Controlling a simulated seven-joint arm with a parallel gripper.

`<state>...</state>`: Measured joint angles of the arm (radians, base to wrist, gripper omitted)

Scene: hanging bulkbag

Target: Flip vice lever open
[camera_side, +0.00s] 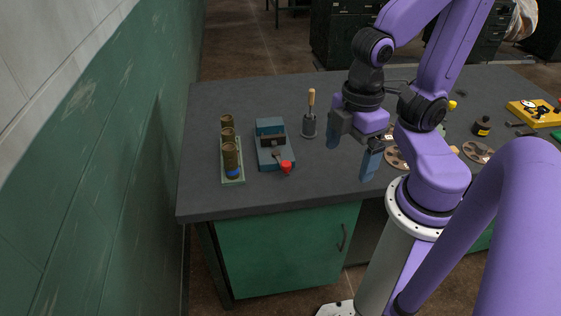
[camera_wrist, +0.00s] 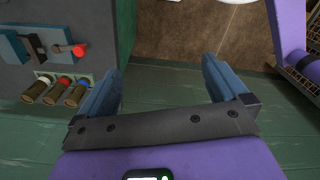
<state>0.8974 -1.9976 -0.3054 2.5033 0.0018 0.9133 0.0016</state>
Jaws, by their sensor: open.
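A blue vice (camera_side: 268,146) sits on the grey worktop, left of centre in the side view. Its lever ends in a red knob (camera_side: 286,167) at the vice's front right. In the wrist view the vice (camera_wrist: 17,47) is at the upper left, with the red knob (camera_wrist: 79,50) on its right side. My gripper (camera_side: 350,154) is open and empty above the worktop, to the right of the vice and apart from it. In the wrist view my gripper (camera_wrist: 160,82) shows its two blue fingers spread wide with nothing between them.
A green rack (camera_side: 233,178) with several brass cylinders stands left of the vice. A dark holder (camera_side: 309,126) with a wooden-handled tool stands between vice and gripper. Brown discs (camera_side: 397,157) lie behind my arm. A yellow box (camera_side: 535,112) is far right. The worktop's front strip is clear.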

